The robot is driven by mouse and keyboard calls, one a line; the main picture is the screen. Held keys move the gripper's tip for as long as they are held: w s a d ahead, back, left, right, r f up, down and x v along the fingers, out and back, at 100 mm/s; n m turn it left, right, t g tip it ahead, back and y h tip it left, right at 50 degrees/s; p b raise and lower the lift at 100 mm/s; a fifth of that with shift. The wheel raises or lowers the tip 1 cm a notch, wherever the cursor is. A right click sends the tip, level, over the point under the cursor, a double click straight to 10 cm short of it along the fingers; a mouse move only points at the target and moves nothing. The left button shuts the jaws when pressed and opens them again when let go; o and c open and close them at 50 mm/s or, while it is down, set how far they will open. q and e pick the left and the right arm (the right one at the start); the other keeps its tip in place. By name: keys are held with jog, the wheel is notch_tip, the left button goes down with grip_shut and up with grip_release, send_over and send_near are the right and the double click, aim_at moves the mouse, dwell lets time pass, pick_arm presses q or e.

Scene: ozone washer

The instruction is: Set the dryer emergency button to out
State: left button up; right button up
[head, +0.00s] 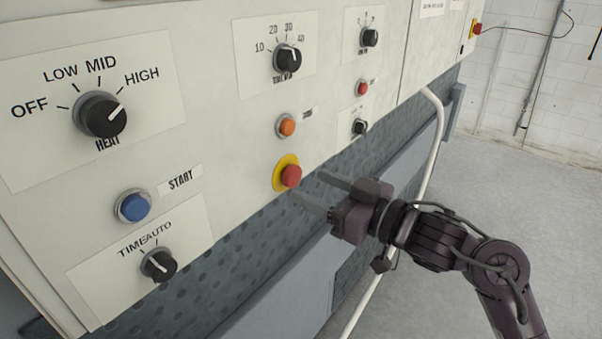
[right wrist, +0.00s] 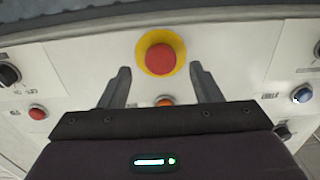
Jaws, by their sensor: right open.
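The emergency button (head: 291,176) is a red mushroom head on a yellow round base, low on the pale control panel. It also shows in the right wrist view (right wrist: 161,58), ahead of and between my fingertips. My right gripper (head: 312,188) is open and empty, just to the right of the button in the head view. Its two fingers (right wrist: 160,80) point toward the panel on either side of the button's line, and I see no contact. Whether the button is pressed in or out is hard to tell. My left gripper is not in view.
An orange button (head: 287,126) sits just above the emergency button. A blue start button (head: 133,206), a heat knob (head: 104,116) and a time knob (head: 159,264) are to the left. A white pipe (head: 432,150) runs down at the right. Open floor (head: 520,220) lies beyond.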

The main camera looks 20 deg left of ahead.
aim_at(296, 178)
jog(key=p+x, duration=0.1)
jog(key=x, duration=0.2)
jog(key=shift+a+r, duration=0.15)
jog(key=shift+a, duration=0.25)
jog(key=shift+w+a, duration=0.2)
